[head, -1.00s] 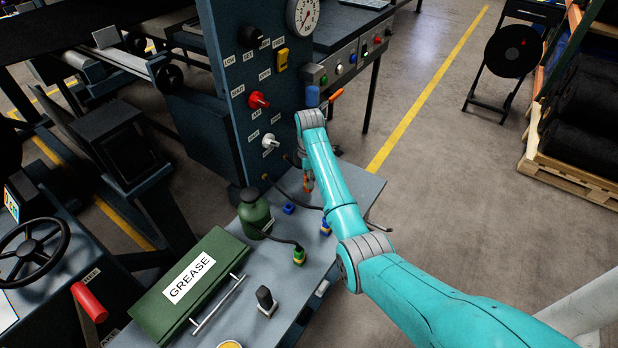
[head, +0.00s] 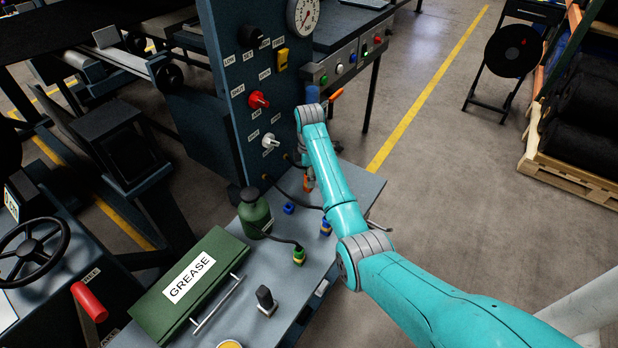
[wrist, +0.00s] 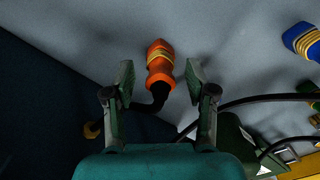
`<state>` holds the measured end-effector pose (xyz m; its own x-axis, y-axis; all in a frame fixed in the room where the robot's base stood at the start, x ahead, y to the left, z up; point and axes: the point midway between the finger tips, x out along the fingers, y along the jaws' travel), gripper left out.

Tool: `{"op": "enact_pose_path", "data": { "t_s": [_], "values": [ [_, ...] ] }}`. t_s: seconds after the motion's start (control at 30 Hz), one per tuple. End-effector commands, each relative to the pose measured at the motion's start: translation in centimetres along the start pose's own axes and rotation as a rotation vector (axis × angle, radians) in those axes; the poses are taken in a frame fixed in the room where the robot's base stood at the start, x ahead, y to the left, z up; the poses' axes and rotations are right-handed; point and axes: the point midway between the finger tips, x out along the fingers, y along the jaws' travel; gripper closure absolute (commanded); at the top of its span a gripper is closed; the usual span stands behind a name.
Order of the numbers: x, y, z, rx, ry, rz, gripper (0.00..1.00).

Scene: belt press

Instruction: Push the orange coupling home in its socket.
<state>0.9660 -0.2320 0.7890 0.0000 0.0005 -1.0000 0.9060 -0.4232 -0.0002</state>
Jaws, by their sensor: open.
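The orange coupling (wrist: 160,65) has a yellow band and a black hose at its near end. In the wrist view it is between the spread fingers of my gripper (wrist: 159,80), with a gap on each side. My gripper is open and holds nothing. In the head view a small part of the coupling (head: 307,184) shows beside my arm, over the grey bench top (head: 345,185). My arm hides most of my gripper there. The socket is not visible, so I cannot tell how deep the coupling sits.
A blue coupling (wrist: 302,40) is at the right in the wrist view. The dark panel (head: 228,90) with knobs stands behind the bench. A green bottle (head: 254,214), a green-yellow coupling (head: 299,256) and a green grease box (head: 190,285) are nearer. Black hoses cross the bench.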

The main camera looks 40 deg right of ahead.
Motion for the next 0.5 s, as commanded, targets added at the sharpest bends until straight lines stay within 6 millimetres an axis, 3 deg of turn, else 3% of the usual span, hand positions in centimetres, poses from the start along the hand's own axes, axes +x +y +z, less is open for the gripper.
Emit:
{"op": "enact_pose_path", "data": {
  "t_s": [0.5],
  "values": [
    [-2.7, 0.0, 0.0, 0.000, 0.000, 0.000, 0.44]
  ]
}}
